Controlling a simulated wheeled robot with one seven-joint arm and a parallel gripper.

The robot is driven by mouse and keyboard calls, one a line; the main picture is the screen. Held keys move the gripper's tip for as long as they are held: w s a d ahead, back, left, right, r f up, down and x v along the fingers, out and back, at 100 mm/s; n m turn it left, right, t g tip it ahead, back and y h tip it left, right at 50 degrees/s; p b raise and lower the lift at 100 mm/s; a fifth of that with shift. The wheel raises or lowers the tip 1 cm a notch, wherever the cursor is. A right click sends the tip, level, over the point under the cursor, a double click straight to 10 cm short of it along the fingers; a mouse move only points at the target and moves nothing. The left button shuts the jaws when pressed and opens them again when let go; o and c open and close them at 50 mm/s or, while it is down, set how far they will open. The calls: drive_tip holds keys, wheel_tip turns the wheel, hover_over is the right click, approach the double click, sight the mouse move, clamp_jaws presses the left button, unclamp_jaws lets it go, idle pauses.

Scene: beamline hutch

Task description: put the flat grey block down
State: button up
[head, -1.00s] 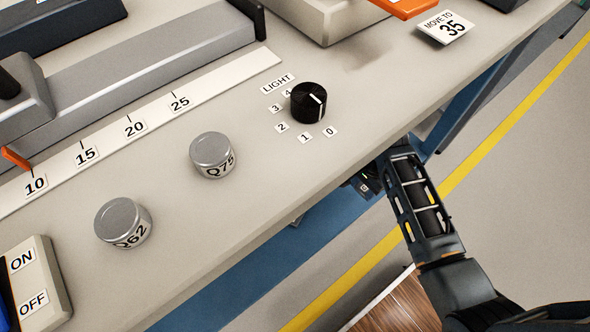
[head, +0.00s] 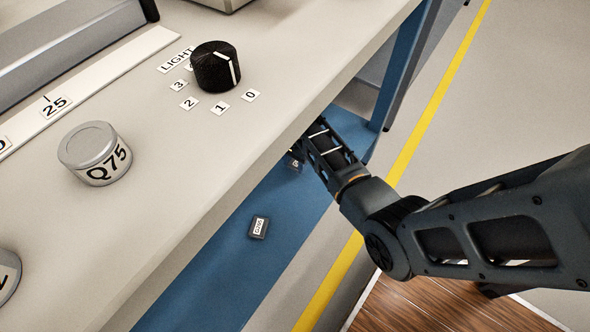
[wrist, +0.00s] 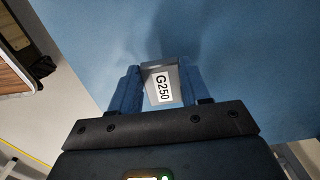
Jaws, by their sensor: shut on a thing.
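A flat grey block (wrist: 158,84) with a white label reading G250 is between the two blue fingers of my gripper (wrist: 159,75) in the wrist view. The gripper is shut on it, over a blue surface. In the head view my arm reaches down below the bench edge, and the gripper is mostly hidden behind the bench. I cannot tell whether the block touches the blue surface.
A blue lower shelf (head: 205,285) runs under the grey bench top (head: 165,170). A small dark labelled block (head: 259,227) lies on the shelf, left of my arm. The bench carries a black LIGHT knob (head: 216,66) and a Q75 cylinder (head: 95,153).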

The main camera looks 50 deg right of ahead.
sight(295, 165)
drive_tip(key=shift+f+b, duration=0.7)
drive_tip(key=shift+f, duration=0.85)
drive_tip(key=shift+f, duration=0.2)
drive_tip(key=o, duration=1.1)
